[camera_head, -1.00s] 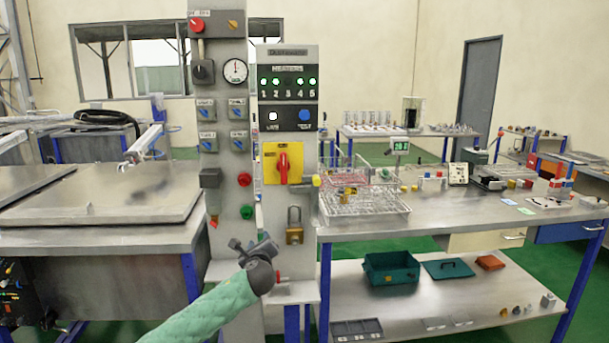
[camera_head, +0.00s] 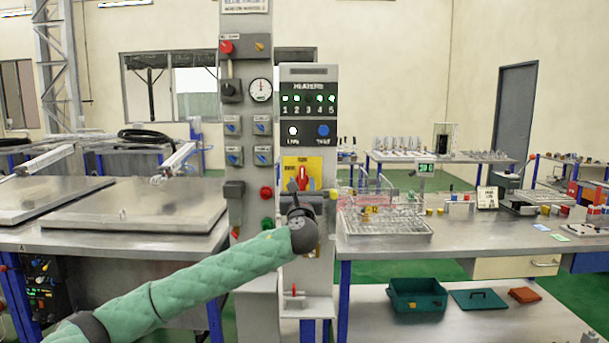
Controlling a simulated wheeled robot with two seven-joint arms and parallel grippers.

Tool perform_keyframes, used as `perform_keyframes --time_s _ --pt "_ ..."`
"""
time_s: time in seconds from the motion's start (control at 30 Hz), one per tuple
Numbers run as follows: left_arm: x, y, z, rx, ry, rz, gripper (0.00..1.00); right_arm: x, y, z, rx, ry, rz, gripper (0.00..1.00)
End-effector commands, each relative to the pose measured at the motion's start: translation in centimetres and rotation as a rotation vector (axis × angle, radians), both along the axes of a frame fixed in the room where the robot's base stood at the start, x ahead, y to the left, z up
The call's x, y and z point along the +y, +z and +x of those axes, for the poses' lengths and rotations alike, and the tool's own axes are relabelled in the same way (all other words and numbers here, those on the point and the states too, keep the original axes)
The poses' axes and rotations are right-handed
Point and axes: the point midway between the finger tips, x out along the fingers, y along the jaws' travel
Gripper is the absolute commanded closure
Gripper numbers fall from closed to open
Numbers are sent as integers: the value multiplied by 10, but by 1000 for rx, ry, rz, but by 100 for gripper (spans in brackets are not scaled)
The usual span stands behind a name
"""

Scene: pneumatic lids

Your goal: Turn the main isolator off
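The main isolator is a red handle (camera_head: 302,175) on a yellow plate (camera_head: 316,166), on the grey panel headed HEATERS. The part of the handle that shows is upright; its lower end is hidden by my gripper. My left gripper (camera_head: 298,191) is in front of the plate's lower part, with its dark fingers pointing at the panel. I cannot tell whether it touches the handle or whether its fingers are apart. The padlock below the plate is mostly hidden behind my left wrist. My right gripper is not in view.
The heater panel (camera_head: 310,78) has several green lamps, a white lamp and a blue knob. The column (camera_head: 244,58) to its left carries a gauge (camera_head: 260,89), blue valve knobs, and red and green buttons. A steel bench (camera_head: 395,246) with a wire basket (camera_head: 385,226) stands close on the right.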

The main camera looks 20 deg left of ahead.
Motion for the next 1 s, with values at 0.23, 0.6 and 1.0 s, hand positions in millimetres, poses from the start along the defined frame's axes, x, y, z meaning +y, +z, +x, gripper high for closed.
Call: perform_keyframes --time_s 0.23,0.6,1.0 --pt "10 15 32 1 2 -1 60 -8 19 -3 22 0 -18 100" --pt "14 21 49 2 1 -2 60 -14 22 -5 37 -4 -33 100" --pt "14 21 49 1 1 -2 100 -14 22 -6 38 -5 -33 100"
